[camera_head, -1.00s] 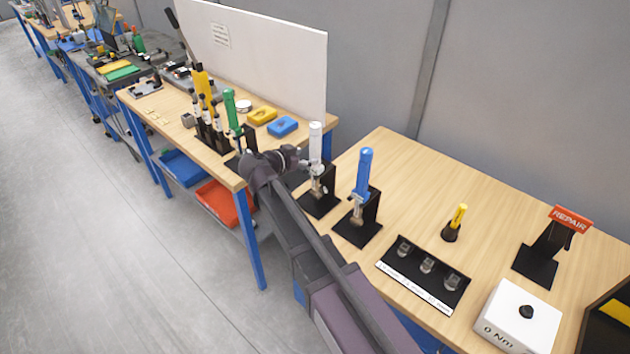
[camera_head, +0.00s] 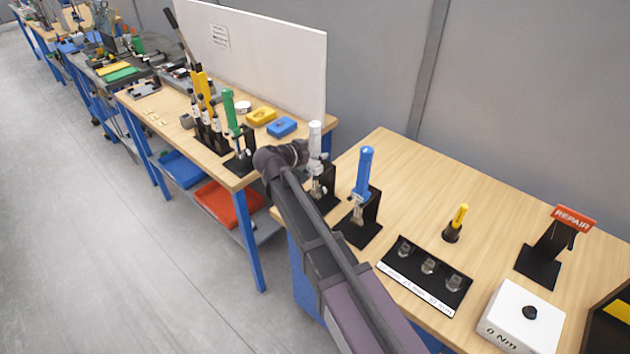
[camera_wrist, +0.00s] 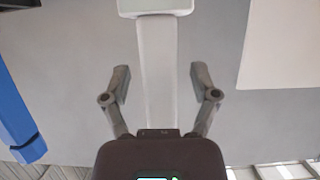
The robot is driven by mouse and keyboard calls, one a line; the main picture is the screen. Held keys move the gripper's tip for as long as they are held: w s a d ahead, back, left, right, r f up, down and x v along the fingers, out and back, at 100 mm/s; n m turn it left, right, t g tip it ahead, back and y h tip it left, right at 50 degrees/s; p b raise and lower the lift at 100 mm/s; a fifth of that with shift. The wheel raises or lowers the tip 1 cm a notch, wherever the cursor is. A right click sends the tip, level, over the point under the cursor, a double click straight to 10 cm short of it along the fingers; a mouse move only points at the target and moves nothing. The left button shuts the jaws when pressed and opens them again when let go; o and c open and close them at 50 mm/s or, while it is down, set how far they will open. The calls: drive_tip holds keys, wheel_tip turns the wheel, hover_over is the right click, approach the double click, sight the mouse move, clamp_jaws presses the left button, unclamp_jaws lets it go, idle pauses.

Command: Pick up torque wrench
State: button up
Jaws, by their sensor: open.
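Two torque wrenches stand upright in black holders on the near table: one with a white handle (camera_head: 315,140) and one with a blue handle (camera_head: 364,172). A green-handled wrench (camera_head: 230,112) stands on the table to the left. In the wrist view my gripper (camera_wrist: 160,82) is open, with one finger on each side of a white bar (camera_wrist: 157,70), which looks like the white wrench's handle. Gaps show on both sides of it. The blue handle (camera_wrist: 18,125) is at the left edge. In the head view my arm hides the gripper beside the white wrench.
A black socket tray (camera_head: 425,275), a small yellow-handled tool (camera_head: 457,222), a REPAIR stand (camera_head: 545,250) and a white 0 Nm box (camera_head: 518,315) are on the near table. A white board (camera_head: 260,50) stands behind the left table. The near table's back is clear.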

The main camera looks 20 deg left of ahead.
sight(311, 142)
clamp_jaws()
idle(0.3)
drive_tip(key=shift+r+p, duration=0.25)
drive_tip(key=shift+p, duration=0.05)
drive_tip(key=shift+r+p, duration=1.55)
drive_tip(key=s+a, duration=0.3)
drive_tip(key=s, duration=0.5)
drive_tip(key=s+a, duration=0.4)
drive_tip(key=s, duration=0.4)
drive_tip(key=shift+s, duration=0.3)
